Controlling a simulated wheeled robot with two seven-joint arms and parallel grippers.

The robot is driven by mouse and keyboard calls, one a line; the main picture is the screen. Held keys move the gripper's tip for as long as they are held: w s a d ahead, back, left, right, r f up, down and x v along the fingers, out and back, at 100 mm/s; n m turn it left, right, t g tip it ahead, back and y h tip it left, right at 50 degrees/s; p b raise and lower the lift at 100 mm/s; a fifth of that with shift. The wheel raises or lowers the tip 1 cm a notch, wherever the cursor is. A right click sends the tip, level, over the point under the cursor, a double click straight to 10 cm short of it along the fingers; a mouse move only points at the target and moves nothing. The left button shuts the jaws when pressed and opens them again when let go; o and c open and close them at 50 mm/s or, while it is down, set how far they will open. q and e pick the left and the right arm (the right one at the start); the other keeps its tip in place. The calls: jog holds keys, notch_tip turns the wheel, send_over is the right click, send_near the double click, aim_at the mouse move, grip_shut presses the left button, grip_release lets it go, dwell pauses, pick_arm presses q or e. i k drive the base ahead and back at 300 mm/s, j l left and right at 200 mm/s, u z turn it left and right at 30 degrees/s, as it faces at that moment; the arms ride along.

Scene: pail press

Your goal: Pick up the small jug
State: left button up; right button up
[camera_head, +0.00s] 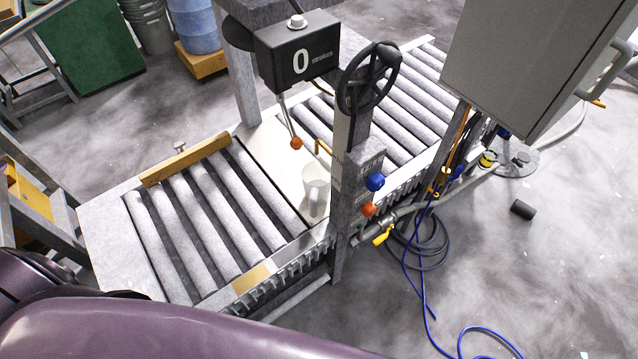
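The small jug (314,197) is pale and translucent. It stands upright on the smooth metal plate (268,150) between the two roller sections, close to the press's front upright. The upright stands just to its right and may hide part of it. Neither of my grippers shows in the head view. A purple link of my arm fills the bottom left, well short of the jug.
A grey press upright with a black handwheel (371,78), blue and orange knobs and a counter box (297,50) stands over the plate. A grey cabinet (530,60) hangs at upper right. Rollers (205,205) lie left of the plate. Blue hose (415,285) lies on the floor.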

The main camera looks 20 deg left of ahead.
aim_at(316, 174)
jog(key=u, duration=3.2)
jog(key=z, duration=2.7)
jog(key=l+z, duration=0.35)
jog(key=l, duration=0.7)
